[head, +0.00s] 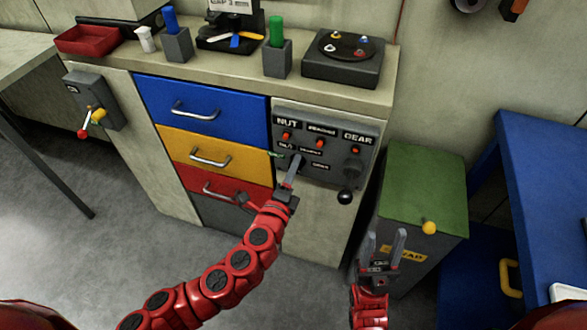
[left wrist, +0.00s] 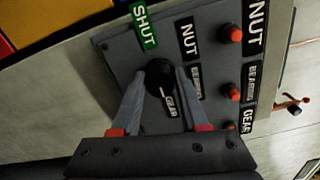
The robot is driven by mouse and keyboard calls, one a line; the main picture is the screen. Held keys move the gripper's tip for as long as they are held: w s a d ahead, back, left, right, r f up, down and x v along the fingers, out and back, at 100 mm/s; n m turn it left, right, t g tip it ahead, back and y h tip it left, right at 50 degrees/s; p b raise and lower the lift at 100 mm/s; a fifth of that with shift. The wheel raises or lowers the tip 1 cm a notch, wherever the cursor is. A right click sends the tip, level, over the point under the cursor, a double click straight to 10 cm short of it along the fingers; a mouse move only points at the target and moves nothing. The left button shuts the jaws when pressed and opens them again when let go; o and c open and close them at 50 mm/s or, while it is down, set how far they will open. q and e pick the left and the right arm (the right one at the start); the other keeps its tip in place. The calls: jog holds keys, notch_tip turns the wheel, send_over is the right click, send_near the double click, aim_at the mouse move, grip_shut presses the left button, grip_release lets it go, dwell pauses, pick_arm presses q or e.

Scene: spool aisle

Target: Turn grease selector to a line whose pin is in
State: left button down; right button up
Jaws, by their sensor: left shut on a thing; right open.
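I cannot tell which pins are pushed in. In the left wrist view the dark round selector knob (left wrist: 158,73) sits among labels SHUT (left wrist: 143,25), NUT, BEARING and GEAR (left wrist: 170,103). A thin white mark shows on the GEAR side of the knob. My left gripper (head: 298,160) is shut on the knob, its fingers on either side. My right gripper (head: 385,236) is open and empty, in front of the green-topped bin (head: 425,185).
A black-knobbed lever (head: 345,197) sticks out at the panel's lower right. Blue, yellow and red drawers (head: 200,110) are left of the panel. A lever box (head: 92,100) is further left. A blue bench (head: 550,170) stands at the right.

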dwell(0.3)
pick_arm(q)
jog(key=shift+c, duration=2.1)
grip_release()
jog(key=p+v, duration=0.2)
jog(key=v, duration=1.5)
jog(key=shift+s, duration=0.2)
